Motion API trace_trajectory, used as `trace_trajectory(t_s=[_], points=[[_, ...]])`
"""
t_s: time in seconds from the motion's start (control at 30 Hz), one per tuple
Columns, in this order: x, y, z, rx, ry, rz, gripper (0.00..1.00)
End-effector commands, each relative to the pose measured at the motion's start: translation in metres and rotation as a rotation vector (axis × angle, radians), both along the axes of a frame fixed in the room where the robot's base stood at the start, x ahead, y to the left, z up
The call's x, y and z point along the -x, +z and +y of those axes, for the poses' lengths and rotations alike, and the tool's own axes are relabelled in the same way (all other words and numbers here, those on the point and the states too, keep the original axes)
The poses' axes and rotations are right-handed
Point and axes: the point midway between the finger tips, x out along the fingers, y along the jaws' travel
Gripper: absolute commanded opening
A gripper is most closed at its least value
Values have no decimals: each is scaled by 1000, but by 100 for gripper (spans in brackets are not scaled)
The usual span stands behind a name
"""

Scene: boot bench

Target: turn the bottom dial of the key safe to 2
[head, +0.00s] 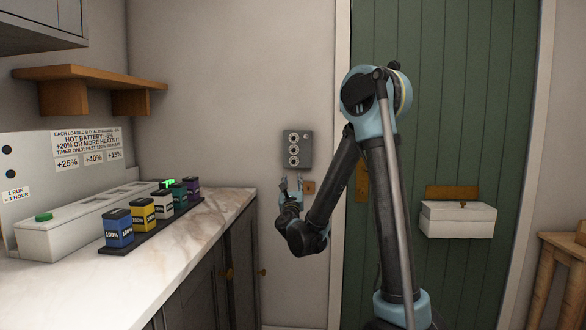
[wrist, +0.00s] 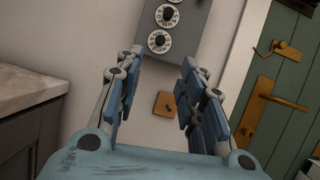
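The key safe (head: 297,149) is a grey box on the wall beside the green door, with a column of three round white dials. In the wrist view the key safe (wrist: 198,22) is at the top, tilted, and its upper part is cut off. The bottom dial (wrist: 159,41) has a dark centre knob and a ring of marks; I cannot read which number it is set to. It also shows in the head view (head: 294,161). My gripper (head: 292,181) is open and empty, just below the key safe and apart from it; its fingers (wrist: 158,82) stand wide apart in the wrist view.
A small brass-coloured plate (wrist: 165,104) is on the wall below the safe. The green door (head: 450,90) has a brass handle (wrist: 283,98) and a white box (head: 457,220). A marble counter (head: 190,225) with coloured batteries (head: 118,228) stands at left. A wooden shelf (head: 90,78) is above.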

Motion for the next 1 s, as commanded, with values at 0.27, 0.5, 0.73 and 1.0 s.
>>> trace_trajectory(t_s=[0.27, 0.5, 0.73, 1.0], points=[[-47, 19, 1, -1, -3, 0, 36], [-86, 36, 2, -1, -2, 0, 36], [-115, 47, 4, -1, -1, 0, 36], [-127, 53, 4, -2, 0, 0, 36]])
